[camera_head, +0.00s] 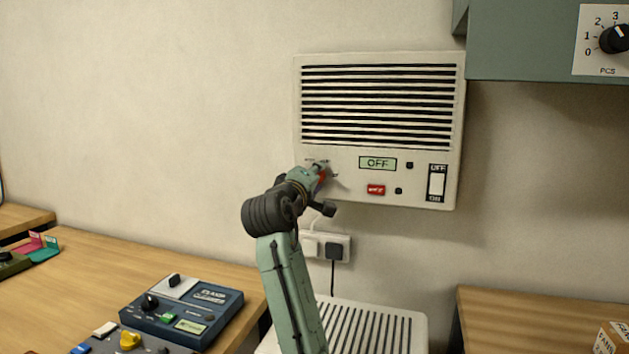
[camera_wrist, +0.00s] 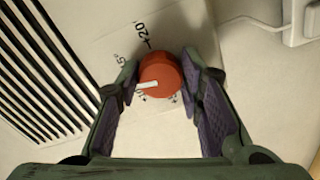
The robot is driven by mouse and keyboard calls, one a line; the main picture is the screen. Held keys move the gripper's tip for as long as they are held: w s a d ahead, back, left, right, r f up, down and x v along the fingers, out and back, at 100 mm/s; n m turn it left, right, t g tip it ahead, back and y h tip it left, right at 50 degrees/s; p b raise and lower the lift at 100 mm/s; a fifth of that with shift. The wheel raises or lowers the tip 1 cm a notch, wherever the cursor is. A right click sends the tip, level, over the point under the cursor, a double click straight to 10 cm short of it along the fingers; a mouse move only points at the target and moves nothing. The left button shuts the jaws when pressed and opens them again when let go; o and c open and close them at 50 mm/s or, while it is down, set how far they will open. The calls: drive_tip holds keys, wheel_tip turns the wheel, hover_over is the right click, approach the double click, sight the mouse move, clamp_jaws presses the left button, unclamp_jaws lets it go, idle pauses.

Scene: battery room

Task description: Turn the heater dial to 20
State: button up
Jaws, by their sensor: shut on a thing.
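The heater (camera_head: 380,55) is a cream wall unit with dark slats. Its small display (camera_head: 378,163) reads OFF. In the wrist view, the red heater dial (camera_wrist: 163,75) sits between the two purple-padded fingers of my gripper (camera_wrist: 158,82), which is shut on it. The dial's white pointer mark faces left in that view. A +20 label (camera_wrist: 142,32) shows above the dial, with another number, partly hidden, at its upper left. In the head view my gripper (camera_head: 320,176) is at the heater's lower left and hides most of the dial.
A white rocker switch (camera_head: 437,184) marked OFF and ON and a red button (camera_head: 376,189) are on the heater. A socket with a plug (camera_head: 333,249) is below. A teal cabinet (camera_head: 545,40) hangs at upper right. A wooden bench (camera_head: 60,290) with control boxes stands at left.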

drive_tip(key=shift+a+f+m+b, duration=0.1)
drive_tip(key=shift+m+b, duration=0.4)
drive_tip(key=shift+m, duration=3.45)
drive_tip(key=shift+a+f+m+b, duration=0.1)
drive_tip(key=shift+m+b, duration=0.4)
drive_tip(key=shift+m, duration=3.45)
drive_tip(key=o, duration=1.2)
drive_tip(key=shift+r, duration=0.1)
drive_tip(key=shift+c, duration=0.2)
drive_tip(key=v, duration=1.2)
